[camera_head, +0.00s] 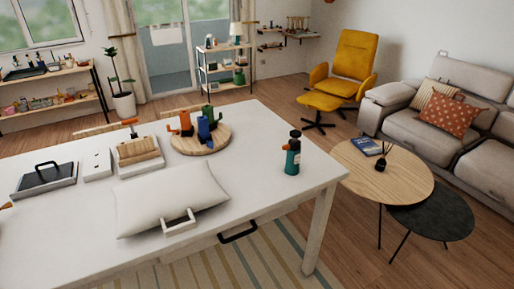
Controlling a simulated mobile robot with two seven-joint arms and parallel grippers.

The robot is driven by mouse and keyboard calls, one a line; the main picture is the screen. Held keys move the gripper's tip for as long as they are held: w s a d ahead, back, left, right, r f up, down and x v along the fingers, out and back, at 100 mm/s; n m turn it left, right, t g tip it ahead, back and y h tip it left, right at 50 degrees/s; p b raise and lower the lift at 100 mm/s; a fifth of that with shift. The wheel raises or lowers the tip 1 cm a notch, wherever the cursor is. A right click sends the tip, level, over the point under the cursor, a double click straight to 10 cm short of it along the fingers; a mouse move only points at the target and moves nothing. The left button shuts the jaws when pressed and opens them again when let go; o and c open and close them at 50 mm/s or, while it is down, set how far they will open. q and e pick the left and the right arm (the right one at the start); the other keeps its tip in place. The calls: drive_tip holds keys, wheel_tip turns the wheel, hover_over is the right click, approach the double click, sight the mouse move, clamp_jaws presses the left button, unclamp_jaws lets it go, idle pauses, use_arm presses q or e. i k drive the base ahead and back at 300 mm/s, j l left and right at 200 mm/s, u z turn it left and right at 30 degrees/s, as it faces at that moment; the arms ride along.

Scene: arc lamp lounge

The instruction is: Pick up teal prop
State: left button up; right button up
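The teal prop (292,160) stands upright near the right end of the white table (260,130). It looks like a small bottle, with a teal body, a dark top and an orange part on its left side. Nothing touches it, and there is clear tabletop around it. Neither of my grippers can be made out in this view.
A round wooden board (183,148) with orange, blue and green objects stands left of the prop. A white cushion (150,200) lies near the front edge. A wooden coffee table (365,182) stands beyond the table's right end.

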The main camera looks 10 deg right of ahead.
sight(293, 160)
drive_tip(key=i+l+u, duration=0.15)
drive_tip(key=l, duration=0.15)
drive_tip(key=i+l+u, duration=0.2)
drive_tip(key=l, duration=0.15)
drive_tip(key=i+l+u, duration=0.15)
drive_tip(key=l, duration=0.2)
drive_tip(key=i+l, duration=0.1)
drive_tip(key=l, duration=0.25)
drive_tip(key=i+l, duration=0.1)
drive_tip(key=l, duration=0.25)
drive_tip(key=i+l+u, duration=0.1)
drive_tip(key=l, duration=0.3)
